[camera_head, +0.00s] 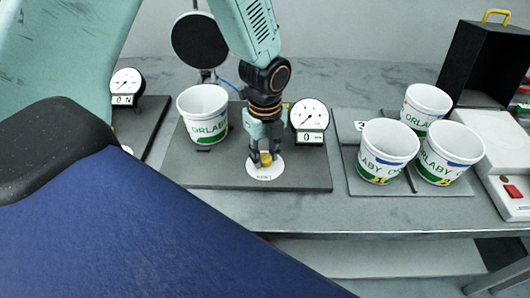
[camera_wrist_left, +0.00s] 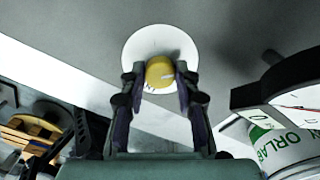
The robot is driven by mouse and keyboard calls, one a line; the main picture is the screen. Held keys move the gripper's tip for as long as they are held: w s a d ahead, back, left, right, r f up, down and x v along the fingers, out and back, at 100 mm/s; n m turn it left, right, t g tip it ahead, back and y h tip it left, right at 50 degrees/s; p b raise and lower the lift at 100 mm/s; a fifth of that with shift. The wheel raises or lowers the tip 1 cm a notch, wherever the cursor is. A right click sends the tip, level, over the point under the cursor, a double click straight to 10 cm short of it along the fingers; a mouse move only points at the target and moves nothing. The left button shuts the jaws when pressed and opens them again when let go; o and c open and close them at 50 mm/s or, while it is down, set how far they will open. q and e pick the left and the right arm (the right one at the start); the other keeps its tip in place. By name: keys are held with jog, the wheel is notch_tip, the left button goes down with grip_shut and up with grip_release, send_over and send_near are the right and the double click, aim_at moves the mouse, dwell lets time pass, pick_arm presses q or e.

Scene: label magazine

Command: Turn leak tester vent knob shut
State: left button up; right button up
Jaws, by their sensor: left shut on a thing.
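The yellow vent knob (camera_head: 266,159) sits on a round white plate (camera_head: 265,173) on the dark base of the leak tester (camera_head: 215,172). In the left wrist view the knob (camera_wrist_left: 160,71) carries a pale pointer line toward the right of that picture. My left gripper (camera_head: 262,158) points down from above, shut on the knob with a finger on each side; both fingers (camera_wrist_left: 160,82) show in the left wrist view. A white tub (camera_head: 203,114) stands on the tester, left of the gripper. A dial gauge (camera_head: 309,115) stands to its right. My right gripper is not in view.
Three white tubs (camera_head: 388,150) stand on a grey tray (camera_head: 350,182) to the right. Another gauge (camera_head: 127,85) stands at left. A black round disc (camera_head: 200,40) is above the tub. A black box (camera_head: 482,62) and a device with a red switch (camera_head: 513,191) are at far right.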

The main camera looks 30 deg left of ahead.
pick_arm(q)
grip_shut()
jog(key=n+p, duration=0.3)
jog(key=shift+s+r, duration=0.1)
jog(key=shift+s, duration=0.05)
jog(key=n+p, duration=0.2)
jog(key=n, duration=0.2)
jog(key=shift+n+p, duration=0.35)
jog(key=shift+n, duration=0.05)
jog(key=n+p, duration=0.2)
jog(key=n, duration=0.3)
jog(key=n+p, duration=0.2)
jog(key=n, duration=0.2)
jog(key=shift+n, duration=0.5)
jog(key=o, duration=1.1)
grip_release()
